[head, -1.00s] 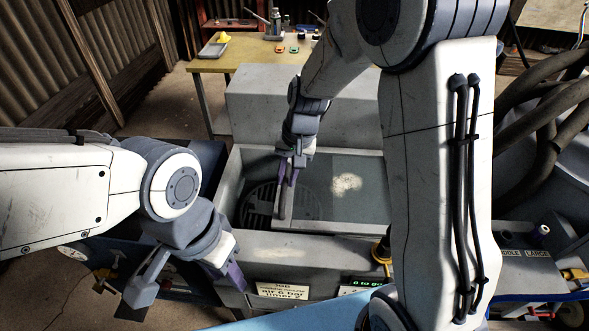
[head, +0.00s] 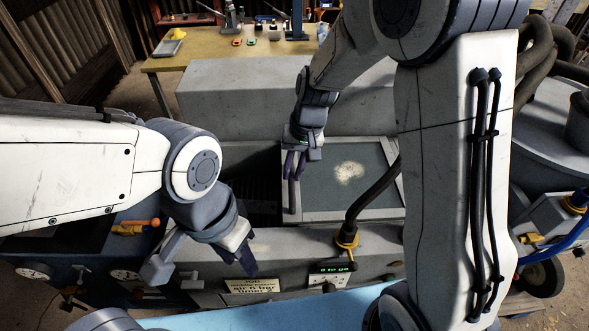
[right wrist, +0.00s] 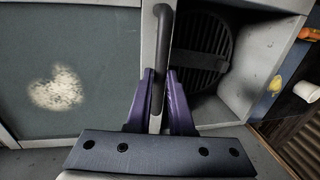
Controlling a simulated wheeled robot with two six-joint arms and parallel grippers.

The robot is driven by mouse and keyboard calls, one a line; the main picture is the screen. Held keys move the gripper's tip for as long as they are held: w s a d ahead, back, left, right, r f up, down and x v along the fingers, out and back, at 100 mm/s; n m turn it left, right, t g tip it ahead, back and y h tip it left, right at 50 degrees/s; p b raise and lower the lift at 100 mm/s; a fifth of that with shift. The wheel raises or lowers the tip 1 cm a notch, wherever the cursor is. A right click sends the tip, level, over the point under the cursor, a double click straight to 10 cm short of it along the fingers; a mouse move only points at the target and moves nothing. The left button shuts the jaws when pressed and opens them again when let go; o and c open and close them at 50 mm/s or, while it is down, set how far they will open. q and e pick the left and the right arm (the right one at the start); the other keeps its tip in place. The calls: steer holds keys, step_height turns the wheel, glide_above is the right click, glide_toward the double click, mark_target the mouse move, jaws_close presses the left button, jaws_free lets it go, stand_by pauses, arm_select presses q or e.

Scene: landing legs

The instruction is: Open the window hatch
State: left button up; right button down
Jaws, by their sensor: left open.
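The window hatch (head: 365,180) is a grey-green framed pane with a pale smudge, lying on top of the grey cabinet (head: 290,238). It covers the right part of the opening; the left part is uncovered and dark. In the right wrist view a round ribbed grate (right wrist: 205,50) shows inside. My right gripper (head: 291,178) has its purple fingers on both sides of the dark bar handle (right wrist: 163,50) at the hatch's left edge and is shut on it. My left gripper (head: 248,268) is open and empty, hanging before the cabinet front.
A dark hose (head: 372,200) rises from a yellow fitting in front of the hatch. A labelled sign (head: 253,289) and a green-lit display (head: 333,269) are on the cabinet front. A yellow workbench (head: 215,52) with small items stands behind.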

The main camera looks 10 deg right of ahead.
steer(key=c, duration=0.8)
jaws_free()
steer(key=shift+r, duration=0.1)
step_height(320, 180, up, 10)
steer(key=d, duration=0.2)
steer(key=shift+s, duration=0.1)
